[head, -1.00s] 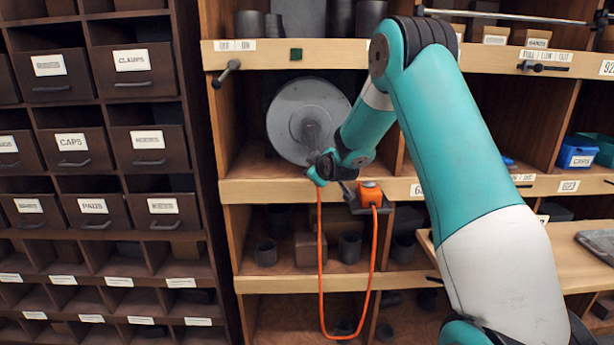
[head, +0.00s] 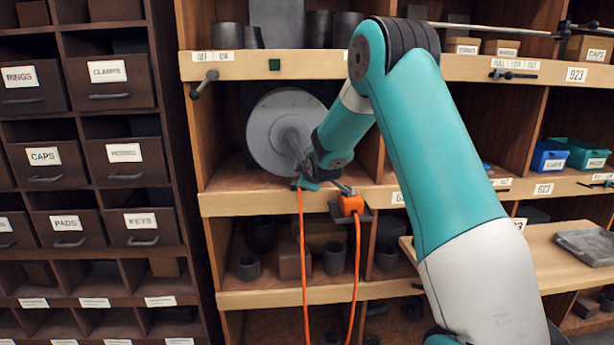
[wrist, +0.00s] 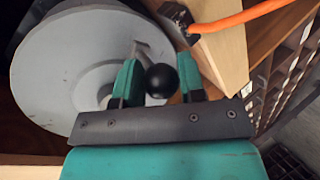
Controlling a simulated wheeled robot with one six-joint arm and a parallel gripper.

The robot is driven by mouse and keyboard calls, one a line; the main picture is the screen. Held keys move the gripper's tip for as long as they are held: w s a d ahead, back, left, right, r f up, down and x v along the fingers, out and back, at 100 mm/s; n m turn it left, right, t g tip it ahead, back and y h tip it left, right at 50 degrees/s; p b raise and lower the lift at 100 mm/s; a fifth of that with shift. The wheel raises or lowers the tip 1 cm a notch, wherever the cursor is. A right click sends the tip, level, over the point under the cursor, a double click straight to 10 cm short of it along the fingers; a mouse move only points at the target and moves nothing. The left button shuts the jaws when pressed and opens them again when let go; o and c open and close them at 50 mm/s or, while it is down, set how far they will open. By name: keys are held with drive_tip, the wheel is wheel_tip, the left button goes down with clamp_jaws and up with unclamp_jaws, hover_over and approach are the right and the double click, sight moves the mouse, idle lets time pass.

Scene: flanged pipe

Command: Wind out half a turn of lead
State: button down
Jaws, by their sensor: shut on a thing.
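A grey reel (head: 280,128) stands upright in the upper compartment of the shelf unit. It fills the left of the wrist view (wrist: 45,75). My gripper (head: 308,178) is at the reel's lower right front. In the wrist view its teal fingers (wrist: 155,75) are shut on a crank knob, a black ball (wrist: 162,82). The orange lead (head: 303,240) hangs below my gripper and runs off the bottom of the picture. Its other strand rises to an orange plug (head: 351,204) on a dark bracket at the shelf edge. My wrist hides part of the reel.
The shelf edge (head: 250,201) runs just below the reel. Grey cups (head: 334,258) stand in the compartment under it, behind the lead. Labelled drawers (head: 110,160) are at the left. A pull-out board (head: 540,258) with a grey tray (head: 590,245) juts out at the right.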

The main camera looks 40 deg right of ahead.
drive_tip(key=shift+f, duration=0.1)
drive_tip(key=c, duration=0.7)
unclamp_jaws()
drive_tip(key=shift+c, duration=0.2)
drive_tip(key=b+v, duration=0.3)
drive_tip(key=v, duration=1.4)
drive_tip(key=shift+s+r+b, duration=0.15)
drive_tip(key=shift+r+b, duration=0.05)
drive_tip(key=shift+b, duration=0.1)
